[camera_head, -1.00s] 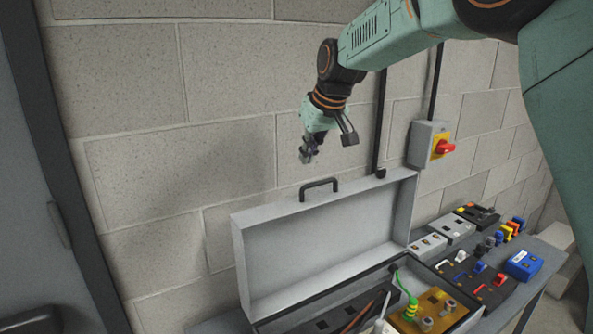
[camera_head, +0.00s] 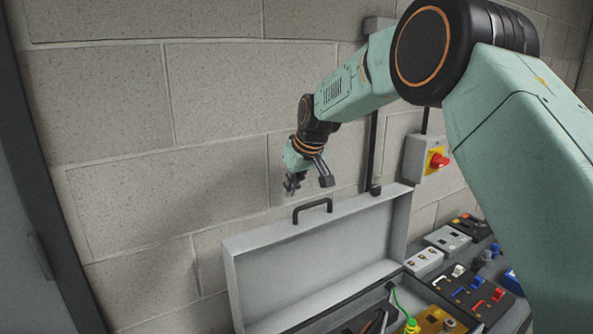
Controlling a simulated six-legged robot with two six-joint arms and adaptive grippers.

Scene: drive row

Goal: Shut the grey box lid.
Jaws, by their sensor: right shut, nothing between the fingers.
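The grey box lid (camera_head: 320,250) stands open and upright at the back of the box, close to the block wall. Its dark handle (camera_head: 313,206) sits on its top edge. The grey box (camera_head: 395,290) shows only in part at the bottom, with a yellow-brown block (camera_head: 438,320), a green cord and dark tools inside. My right gripper (camera_head: 291,188) is shut and empty. In the picture it is just above and left of the handle, apart from it; its depth from the lid is hard to judge. My left gripper is not in view.
Right of the box, a bench bears grey socket blocks (camera_head: 424,261), a dark panel with coloured parts (camera_head: 472,292) and other pieces. A red and yellow switch box (camera_head: 426,158) is on the wall. My right arm hides part of the bench. The wall area left of the lid is clear.

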